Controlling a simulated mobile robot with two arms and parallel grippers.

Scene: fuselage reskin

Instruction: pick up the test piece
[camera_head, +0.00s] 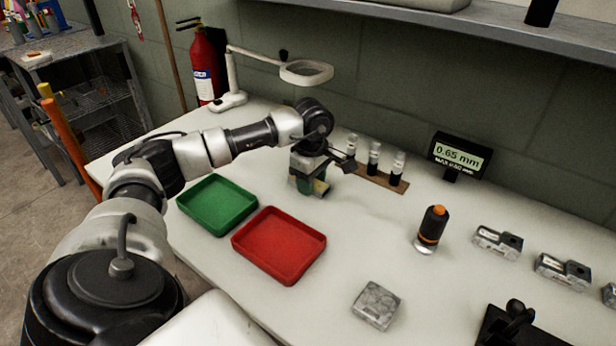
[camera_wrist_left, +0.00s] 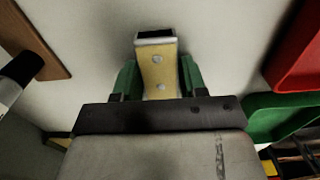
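The test piece seems to be a tan-yellow strip (camera_wrist_left: 158,72) with two round grey dots and a pale, dark-topped end. My left gripper (camera_wrist_left: 160,80) has a green finger on each side of it, close against its edges, and appears shut on it. Whether the piece still touches the bench I cannot tell. My right gripper is not in view.
A green tray (camera_head: 217,230) and a red tray (camera_head: 267,274) lie in front. A wooden rack (camera_head: 383,182) with vials is close right of the gripper. A display (camera_head: 459,155), a black-orange cylinder (camera_head: 431,229), a grey block (camera_head: 376,305) and small metal units (camera_head: 497,243) stand right.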

